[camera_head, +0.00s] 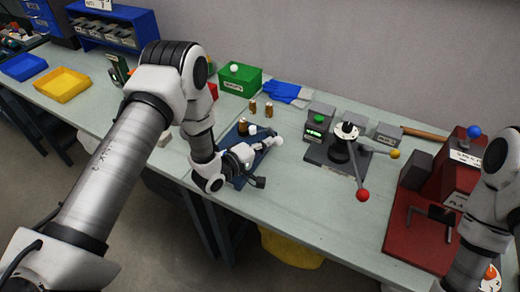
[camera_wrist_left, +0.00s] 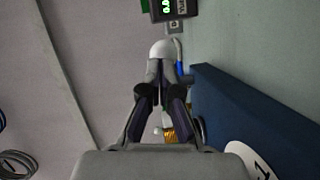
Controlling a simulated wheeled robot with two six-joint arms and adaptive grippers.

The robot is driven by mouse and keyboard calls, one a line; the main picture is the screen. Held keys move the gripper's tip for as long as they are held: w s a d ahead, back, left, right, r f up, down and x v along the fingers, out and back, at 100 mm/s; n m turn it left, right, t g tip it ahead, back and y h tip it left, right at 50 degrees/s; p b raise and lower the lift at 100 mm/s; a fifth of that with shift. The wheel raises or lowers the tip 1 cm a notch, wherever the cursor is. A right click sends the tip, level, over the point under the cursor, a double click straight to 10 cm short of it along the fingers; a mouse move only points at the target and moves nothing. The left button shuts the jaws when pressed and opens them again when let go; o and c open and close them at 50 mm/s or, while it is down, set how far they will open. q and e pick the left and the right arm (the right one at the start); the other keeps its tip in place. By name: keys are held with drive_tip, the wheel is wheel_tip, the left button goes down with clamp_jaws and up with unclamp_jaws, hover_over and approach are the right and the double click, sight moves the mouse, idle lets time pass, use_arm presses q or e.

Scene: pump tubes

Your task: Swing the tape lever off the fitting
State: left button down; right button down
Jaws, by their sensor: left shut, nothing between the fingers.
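A white ball knob (camera_head: 277,141), which looks like the end of the tape lever, stands out past the right side of a blue base (camera_head: 233,134) on the bench. In the left wrist view the white ball (camera_wrist_left: 163,48) lies right at the fingertips. My left gripper (camera_head: 262,148) is over the blue base, shut and empty; its fingers (camera_wrist_left: 161,72) meet just short of the ball, and I cannot tell whether they touch it. The lever's arm is mostly hidden by my gripper. My right gripper is out of view.
To the right stands a fixture with a red-knobbed lever (camera_head: 362,195) and a yellow-knobbed one (camera_head: 394,154). A red press (camera_head: 445,190) is farther right. Brass pieces (camera_head: 268,110), a green box (camera_head: 240,79) and blue gloves (camera_head: 288,93) lie behind. Bench front is clear.

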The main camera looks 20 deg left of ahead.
sight(279, 143)
use_arm(q)
drive_tip(key=shift+w+d+f, duration=0.1)
drive_tip(key=shift+d+f, duration=0.1)
drive_tip(key=shift+d, duration=0.35)
drive_tip(key=shift+w+f+b, duration=0.1)
drive_tip(key=shift+w+b, duration=0.2)
drive_tip(key=shift+b, duration=0.45)
drive_tip(key=shift+w+d+b, duration=0.15)
drive_tip(key=shift+d, duration=0.35)
drive_tip(key=shift+w+d+b, duration=0.15)
drive_tip(key=shift+d, duration=0.35)
drive_tip(key=shift+a, duration=0.1)
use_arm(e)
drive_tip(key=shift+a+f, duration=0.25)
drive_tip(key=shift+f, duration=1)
use_arm(q)
drive_tip(key=shift+a, duration=0.1)
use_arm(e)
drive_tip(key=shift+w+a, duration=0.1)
use_arm(q)
drive_tip(key=shift+r, duration=0.2)
